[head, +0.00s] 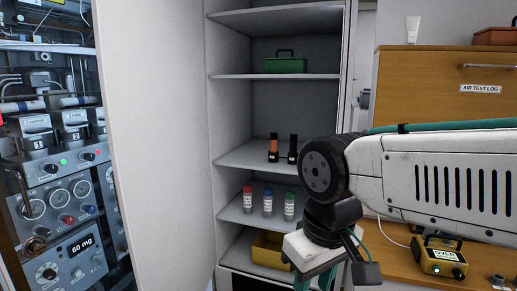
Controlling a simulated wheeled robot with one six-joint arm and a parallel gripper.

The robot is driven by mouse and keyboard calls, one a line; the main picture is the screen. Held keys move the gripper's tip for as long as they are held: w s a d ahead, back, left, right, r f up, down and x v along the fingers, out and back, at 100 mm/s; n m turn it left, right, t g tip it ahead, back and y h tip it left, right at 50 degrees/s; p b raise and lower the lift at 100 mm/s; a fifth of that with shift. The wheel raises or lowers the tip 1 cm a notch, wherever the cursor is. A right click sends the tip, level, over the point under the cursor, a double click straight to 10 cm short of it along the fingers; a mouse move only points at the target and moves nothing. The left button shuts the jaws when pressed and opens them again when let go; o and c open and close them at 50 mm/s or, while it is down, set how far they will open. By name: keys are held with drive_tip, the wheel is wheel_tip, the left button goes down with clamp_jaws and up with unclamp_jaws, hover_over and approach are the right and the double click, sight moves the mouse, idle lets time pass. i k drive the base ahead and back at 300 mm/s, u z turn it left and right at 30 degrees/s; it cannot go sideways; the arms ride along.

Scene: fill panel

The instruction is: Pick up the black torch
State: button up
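The black torch (293,149) stands upright on a middle shelf of the open cabinet. It is just right of an orange and black torch (273,147), and my arm is close to its right in the picture. My gripper (315,280) is at the bottom of the view, lower than the torch and apart from it in the picture. Its teal fingers are cut off by the lower edge, so I cannot tell whether it is open or shut. Nothing held by it is visible.
Bottles with red, blue and green caps (267,203) stand one shelf below. A yellow bin (268,249) is lower, and a green toolbox (285,64) is higher. The white door (155,140) stands open at left. A yellow device (440,257) sits on the wooden bench at right.

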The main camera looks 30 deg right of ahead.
sight(293, 137)
drive_tip(key=z, duration=0.05)
drive_tip(key=i, duration=0.7)
drive_tip(key=z, duration=0.65)
drive_tip(key=i, duration=0.35)
drive_tip(key=z, duration=0.35)
